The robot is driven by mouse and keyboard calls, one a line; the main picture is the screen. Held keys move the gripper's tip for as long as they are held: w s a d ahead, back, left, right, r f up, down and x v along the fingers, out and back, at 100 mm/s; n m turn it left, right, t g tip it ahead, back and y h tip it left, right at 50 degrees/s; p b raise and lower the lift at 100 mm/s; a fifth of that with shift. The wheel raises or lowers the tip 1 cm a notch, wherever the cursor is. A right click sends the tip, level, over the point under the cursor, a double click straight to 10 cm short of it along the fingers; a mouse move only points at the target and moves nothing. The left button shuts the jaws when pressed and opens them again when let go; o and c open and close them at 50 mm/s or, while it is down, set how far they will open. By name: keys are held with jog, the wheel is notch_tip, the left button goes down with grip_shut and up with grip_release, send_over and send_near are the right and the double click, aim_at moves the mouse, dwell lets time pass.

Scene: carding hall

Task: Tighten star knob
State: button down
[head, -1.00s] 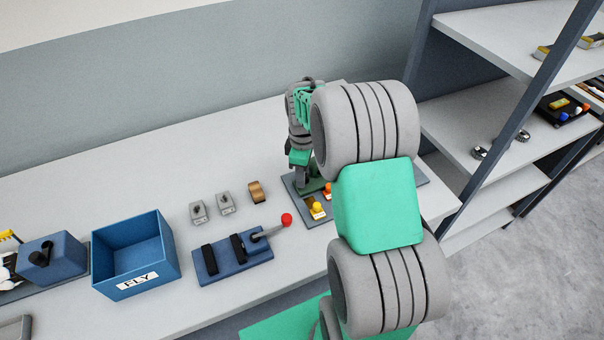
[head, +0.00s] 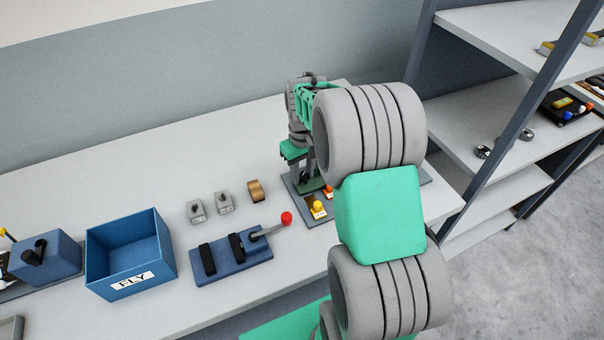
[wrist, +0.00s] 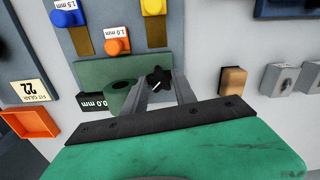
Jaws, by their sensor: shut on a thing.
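The black star knob (wrist: 158,79) shows in the wrist view, with a small white mark beside it. It sits at a green block (wrist: 92,72) on the grey board. My gripper (wrist: 162,82) has its two grey fingers on either side of the knob, shut on it. In the head view my gripper (head: 308,182) is at the grey board (head: 322,217), partly hidden by my arm. The knob cannot be made out there.
A yellow knob (head: 318,207) and an orange knob (head: 327,191) stand close by on the board. A blue lever fixture (head: 228,262), a blue FLY bin (head: 130,270) and a tan block (head: 255,190) stand left. Shelves (head: 490,135) rise at right.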

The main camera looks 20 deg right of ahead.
jog(key=m+b, duration=0.1)
jog(key=m, duration=0.6)
jog(key=m+b, duration=0.1)
jog(key=m, duration=0.5)
jog(key=shift+m, duration=0.4)
jog(key=m, duration=0.6)
jog(key=shift+b, duration=0.3)
jog(key=m, duration=0.6)
jog(key=shift+w+r+m, duration=0.1)
jog(key=shift+m, duration=0.3)
jog(key=c, duration=1.3)
grip_release()
